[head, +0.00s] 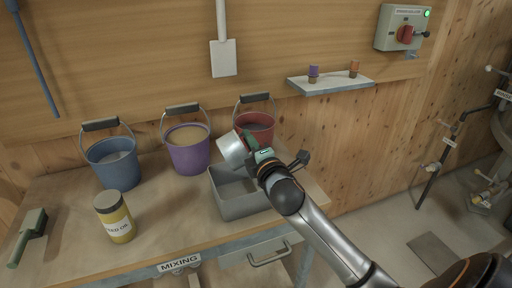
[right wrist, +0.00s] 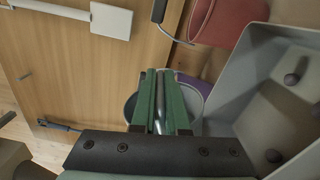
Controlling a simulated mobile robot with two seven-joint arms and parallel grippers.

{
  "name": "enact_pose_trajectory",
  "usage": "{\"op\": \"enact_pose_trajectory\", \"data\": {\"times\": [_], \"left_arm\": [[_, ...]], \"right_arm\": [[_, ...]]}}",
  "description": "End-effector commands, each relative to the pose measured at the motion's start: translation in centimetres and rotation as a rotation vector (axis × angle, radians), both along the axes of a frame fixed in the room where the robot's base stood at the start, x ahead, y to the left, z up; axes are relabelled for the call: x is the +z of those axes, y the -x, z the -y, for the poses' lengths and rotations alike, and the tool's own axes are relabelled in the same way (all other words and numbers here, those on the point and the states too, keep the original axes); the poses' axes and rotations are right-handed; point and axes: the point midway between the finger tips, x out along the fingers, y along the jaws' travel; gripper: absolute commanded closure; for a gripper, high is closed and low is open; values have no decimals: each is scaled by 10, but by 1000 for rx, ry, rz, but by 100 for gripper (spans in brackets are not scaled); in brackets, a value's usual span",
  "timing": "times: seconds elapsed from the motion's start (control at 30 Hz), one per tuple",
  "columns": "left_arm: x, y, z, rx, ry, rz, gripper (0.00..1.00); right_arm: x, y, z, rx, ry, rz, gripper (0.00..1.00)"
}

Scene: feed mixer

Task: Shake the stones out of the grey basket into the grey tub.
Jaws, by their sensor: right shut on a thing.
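The grey basket (head: 232,150) is a small round light-grey vessel, held tilted above the back of the grey tub in the head view. My right gripper (head: 262,154) is shut on it; its green fingers (right wrist: 161,100) are closed around a thin bar of the basket in the right wrist view. Part of the basket's rim (right wrist: 198,88) shows behind the fingers; its inside is hidden. The grey tub (head: 243,207) stands on the bench below. In the right wrist view, a few round dark stones (right wrist: 291,78) lie inside the tub (right wrist: 247,62). My left gripper is not in view.
Blue (head: 113,172), purple (head: 189,156) and red (head: 257,131) buckets with raised handles stand behind and left of the tub. A yellow jar (head: 115,217) and a green-handled brush (head: 28,236) are at left. A small shelf (head: 331,84) juts from the wall.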

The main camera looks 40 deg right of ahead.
Motion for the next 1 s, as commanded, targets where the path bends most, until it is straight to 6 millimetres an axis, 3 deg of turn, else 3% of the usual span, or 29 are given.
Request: {"op": "enact_pose_trajectory", "data": {"times": [0.07,0.43,0.53,0.6,1.0], "left_arm": [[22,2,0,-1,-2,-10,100],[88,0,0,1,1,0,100],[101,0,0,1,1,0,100],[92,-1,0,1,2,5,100],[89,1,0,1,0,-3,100]], "right_arm": [[11,-1,-5,1,148,-37,100],[1,-8,-29,1,876,-211,100],[19,-8,-31,0,980,-231,100],[20,-9,-32,-2,1033,-240,100],[35,-9,-35,0,1153,-276,100]]}}
